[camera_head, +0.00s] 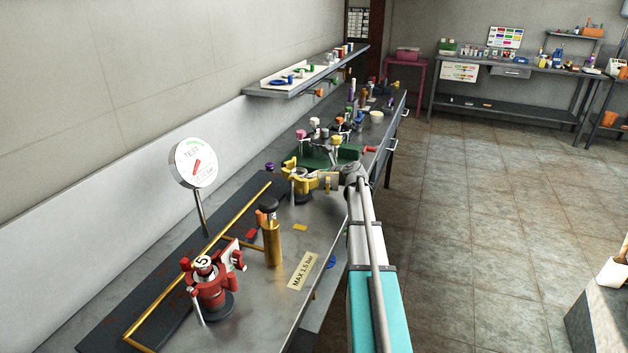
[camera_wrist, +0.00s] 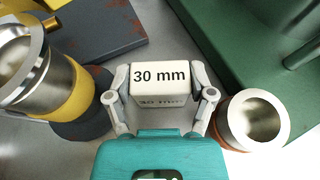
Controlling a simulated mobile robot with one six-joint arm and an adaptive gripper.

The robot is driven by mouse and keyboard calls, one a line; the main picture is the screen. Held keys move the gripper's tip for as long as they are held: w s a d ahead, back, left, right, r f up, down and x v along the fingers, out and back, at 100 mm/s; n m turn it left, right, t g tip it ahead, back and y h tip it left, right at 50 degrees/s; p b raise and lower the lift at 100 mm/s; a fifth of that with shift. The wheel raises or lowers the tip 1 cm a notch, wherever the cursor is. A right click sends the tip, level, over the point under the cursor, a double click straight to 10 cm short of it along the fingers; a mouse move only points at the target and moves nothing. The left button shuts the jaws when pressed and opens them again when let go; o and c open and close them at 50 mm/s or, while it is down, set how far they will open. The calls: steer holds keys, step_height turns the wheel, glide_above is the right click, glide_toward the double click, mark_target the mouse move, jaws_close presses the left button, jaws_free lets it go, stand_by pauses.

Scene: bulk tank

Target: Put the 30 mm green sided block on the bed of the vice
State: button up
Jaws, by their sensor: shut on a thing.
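In the wrist view, my gripper (camera_wrist: 160,78) is shut on a pale block (camera_wrist: 158,96) marked "30 mm", with one finger on each side. The faces I see are off-white with black lettering; no green side shows. The block hangs over or near the grey bench top; I cannot tell its height. A dark green body (camera_wrist: 250,45) fills the upper right of the wrist view, and green also shows on the bench in the head view (camera_head: 318,158). I cannot tell whether it is the vice; no bed is clearly visible.
A metal cup (camera_wrist: 252,118) with an orange band stands right of my gripper. A yellow-banded metal cylinder (camera_wrist: 45,85) stands at left, near a dark plate (camera_wrist: 98,32). A red fitting (camera_head: 210,285), brass cylinder (camera_head: 271,242) and gauge (camera_head: 194,162) stand on the near bench.

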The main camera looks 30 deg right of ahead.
steer(key=shift+f, duration=0.2)
steer(key=o, duration=1)
steer(key=shift+r, duration=0.1)
steer(key=shift+r, duration=0.2)
steer(key=p+v, duration=0.4)
steer(key=v, duration=0.6)
steer(key=shift+s+r, duration=0.2)
steer(key=shift+s, duration=0.05)
steer(key=shift+s+d+r+p, duration=0.1)
steer(key=shift+s+p, duration=0.1)
steer(key=shift+s, duration=0.1)
steer(key=shift+s+d+r+p, duration=0.1)
steer(key=shift+s+d+p, duration=0.05)
steer(key=shift+s, duration=0.15)
